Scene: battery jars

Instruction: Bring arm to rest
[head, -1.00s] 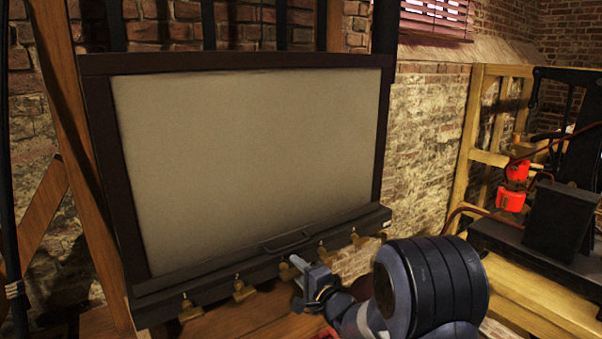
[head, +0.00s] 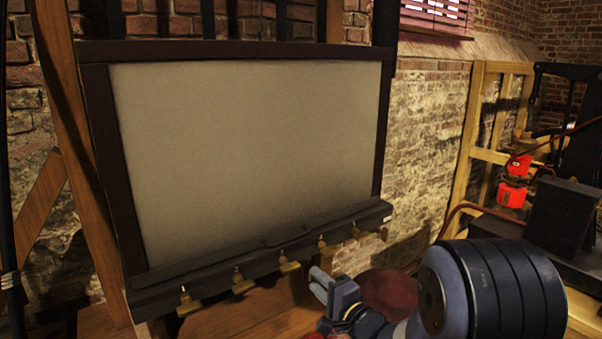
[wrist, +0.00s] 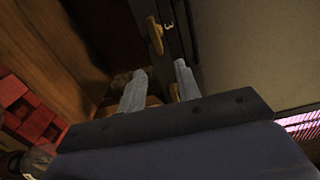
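My gripper (head: 322,285) is at the bottom middle of the head view, in front of and below the dark ledge (head: 215,272) of a framed pale panel (head: 245,150). It touches nothing that I can see. In the wrist view my gripper (wrist: 160,80) shows two pale fingers standing apart with nothing held between them. The thick blue-grey part of my arm fills the lower right of the head view.
Several brass fittings (head: 243,283) hang along the ledge, close to my gripper. A dark red rounded thing (head: 390,290) lies behind my arm. At right are a yellow wooden frame (head: 463,150), red jars (head: 512,196) and a black box (head: 562,215).

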